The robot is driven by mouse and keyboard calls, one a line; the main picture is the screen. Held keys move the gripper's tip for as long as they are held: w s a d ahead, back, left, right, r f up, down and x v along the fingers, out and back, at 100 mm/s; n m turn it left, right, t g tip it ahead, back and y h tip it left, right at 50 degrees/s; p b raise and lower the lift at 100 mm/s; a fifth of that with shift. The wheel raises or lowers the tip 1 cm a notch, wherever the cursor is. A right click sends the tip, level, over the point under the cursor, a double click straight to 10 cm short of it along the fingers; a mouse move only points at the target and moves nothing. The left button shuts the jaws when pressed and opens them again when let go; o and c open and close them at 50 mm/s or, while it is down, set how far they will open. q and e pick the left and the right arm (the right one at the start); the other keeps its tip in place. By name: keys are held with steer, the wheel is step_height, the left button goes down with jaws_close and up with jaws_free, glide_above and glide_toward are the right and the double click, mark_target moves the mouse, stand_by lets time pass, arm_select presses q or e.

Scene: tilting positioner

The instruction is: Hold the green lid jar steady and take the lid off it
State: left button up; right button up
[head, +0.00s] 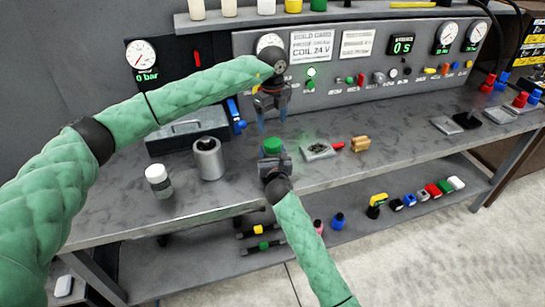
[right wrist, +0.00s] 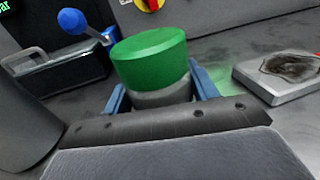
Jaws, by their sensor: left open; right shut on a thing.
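The jar's green lid (head: 272,145) shows just above my right gripper (head: 272,158) in the head view. In the right wrist view the green lid (right wrist: 150,58) sits on the grey jar body (right wrist: 163,96), between the blue fingers of my right gripper. That gripper is shut on the jar body, below the lid. The jar looks upright; its lower part is hidden by the gripper. My left gripper (head: 271,117) is open and empty, pointing down above the lid with a gap between them.
A grey metal cylinder (head: 208,160) and a white-lidded jar (head: 158,181) stand to the left. A toolbox with a handle (head: 185,132) is behind them. A flat grey plate (head: 318,152) and a wooden block (head: 360,144) lie to the right. The gauge panel (head: 350,70) rises behind.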

mark_target(273, 141)
arm_select(q)
steer(key=shift+w+a+r, duration=0.15)
steer(key=shift+r, duration=0.2)
arm_select(e)
jaws_close()
arm_select(q)
steer(key=m, duration=0.7)
steer(key=shift+f, duration=0.15)
steer(key=m, duration=0.4)
steer(key=shift+f, duration=0.1)
steer(key=m, duration=0.8)
steer(key=shift+f, duration=0.1)
steer(key=m, duration=0.4)
steer(key=shift+m, duration=0.3)
arm_select(e)
steer(key=shift+f, duration=0.1)
arm_select(q)
steer(key=m, duration=0.7)
steer(key=shift+m, duration=0.4)
steer(key=shift+f, duration=4)
steer(key=c, duration=1)
